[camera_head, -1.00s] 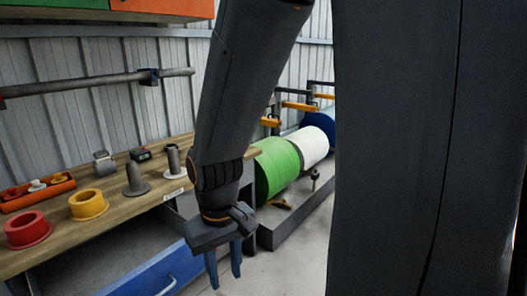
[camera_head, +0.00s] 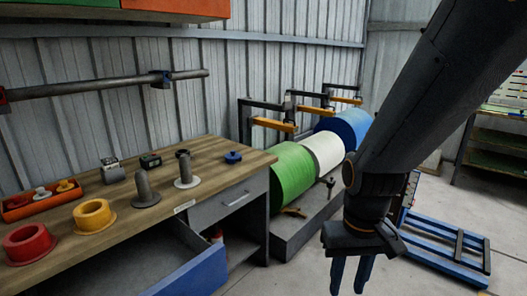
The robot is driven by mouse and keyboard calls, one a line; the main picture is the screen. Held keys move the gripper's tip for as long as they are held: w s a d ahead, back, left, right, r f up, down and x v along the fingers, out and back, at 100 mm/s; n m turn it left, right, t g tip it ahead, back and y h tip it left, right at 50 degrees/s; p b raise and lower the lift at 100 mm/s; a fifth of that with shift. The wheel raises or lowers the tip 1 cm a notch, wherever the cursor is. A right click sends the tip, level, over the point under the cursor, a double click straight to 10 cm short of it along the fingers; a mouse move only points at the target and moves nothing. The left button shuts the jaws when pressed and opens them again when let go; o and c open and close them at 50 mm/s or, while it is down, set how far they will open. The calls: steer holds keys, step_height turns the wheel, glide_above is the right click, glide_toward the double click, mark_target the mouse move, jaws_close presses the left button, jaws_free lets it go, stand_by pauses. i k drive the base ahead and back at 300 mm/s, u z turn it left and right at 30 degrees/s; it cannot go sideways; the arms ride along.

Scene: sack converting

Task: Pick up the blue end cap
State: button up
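A small blue end cap (camera_head: 233,157) with a knob on top sits on the right end of the wooden workbench (camera_head: 215,184). Nothing touches it. My gripper (camera_head: 350,277) hangs in front of the roll stand, to the right of the bench and well apart from the cap. Its two fingers point down with a gap between them, and nothing shows in the gap.
The bench also holds a red ring (camera_head: 27,243), a yellow ring (camera_head: 94,216), two grey spindles (camera_head: 145,188) and an orange tray (camera_head: 42,197). An open blue drawer (camera_head: 200,272) juts out in front. Green, white and blue rolls (camera_head: 291,172) stand right; a blue pallet (camera_head: 440,250) lies beyond.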

mark_target(231, 157)
steer(key=z, duration=0.5)
steer(key=i, duration=2.05)
steer(key=u, duration=1.25)
steer(key=i, duration=0.75)
steer(key=u, duration=0.8)
